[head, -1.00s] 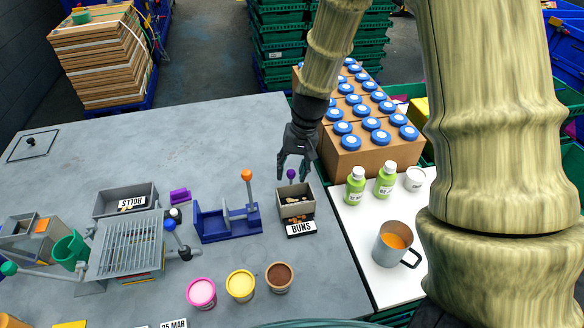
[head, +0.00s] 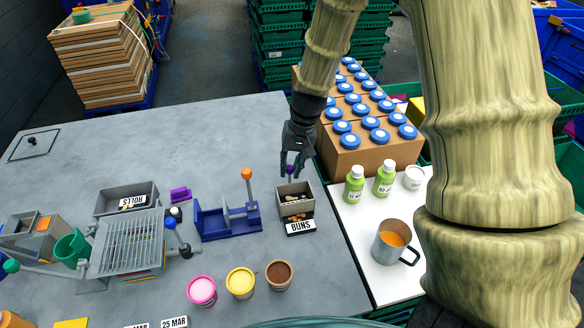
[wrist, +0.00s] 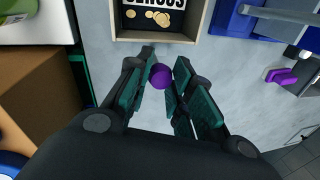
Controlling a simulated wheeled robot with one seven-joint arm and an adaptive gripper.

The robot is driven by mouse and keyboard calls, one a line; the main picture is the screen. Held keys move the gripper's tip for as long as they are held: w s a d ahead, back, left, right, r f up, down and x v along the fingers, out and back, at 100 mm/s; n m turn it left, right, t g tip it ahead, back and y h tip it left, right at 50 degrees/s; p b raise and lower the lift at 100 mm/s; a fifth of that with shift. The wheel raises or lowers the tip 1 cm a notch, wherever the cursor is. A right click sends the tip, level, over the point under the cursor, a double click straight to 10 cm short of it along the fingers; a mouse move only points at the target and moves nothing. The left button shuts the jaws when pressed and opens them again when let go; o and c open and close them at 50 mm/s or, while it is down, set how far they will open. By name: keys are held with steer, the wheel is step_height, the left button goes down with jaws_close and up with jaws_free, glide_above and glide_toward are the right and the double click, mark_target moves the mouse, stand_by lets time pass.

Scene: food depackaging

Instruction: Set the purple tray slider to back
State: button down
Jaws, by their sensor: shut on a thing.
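The purple slider's round knob (wrist: 161,76) sits between the two fingers of my gripper (wrist: 165,64) in the wrist view. In the head view my gripper (head: 290,166) reaches down over the knob, just behind the small grey tray (head: 296,188). The fingers are closed in around the knob. The slider's stem and track are hidden.
A blue fixture with an orange-knobbed lever (head: 246,173) stands left of the tray. Boxes with blue-capped jars (head: 360,155) stand close at the right. Green bottles (head: 354,186) and a mug (head: 393,244) are on the white surface. Bare table lies behind and left of the gripper.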

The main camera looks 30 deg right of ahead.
steer(key=w, duration=0.2)
steer(key=w+d, duration=0.1)
steer(key=w, duration=0.2)
steer(key=shift+d+r, duration=0.1)
steer(key=shift+d, duration=0.1)
steer(key=shift+w, duration=0.1)
steer(key=c, duration=1.2)
jaws_free()
step_height(320, 180, up, 12)
steer(key=s+d, duration=0.1)
steer(key=d, duration=0.1)
steer(key=shift+d+f, duration=0.15)
steer(key=shift+f, duration=0.05)
